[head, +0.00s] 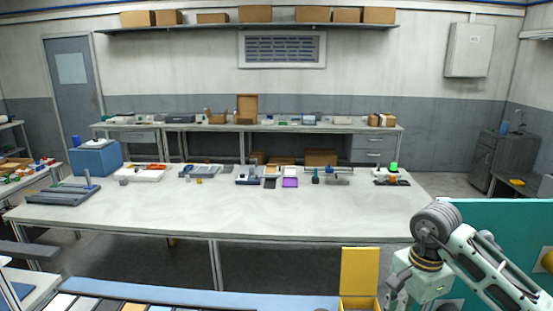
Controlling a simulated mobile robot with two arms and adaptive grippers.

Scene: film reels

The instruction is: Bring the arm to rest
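In the head view one of my arms, coming in from the right, is bent at the lower right corner in front of a teal panel. It has pale links, a grey round joint and a yellow-ringed joint. The lower part of this arm runs out of the bottom edge, and its gripper fingers do not show. My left arm and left gripper are not in the picture. No film reel can be made out for certain.
A long pale worktable (330,216) spans the middle, its front half mostly bare. Along its back lie small parts, trays and a blue box (97,158). A yellow open box (360,272) stands at the bottom, left of my arm. A teal panel (505,225) rises at right.

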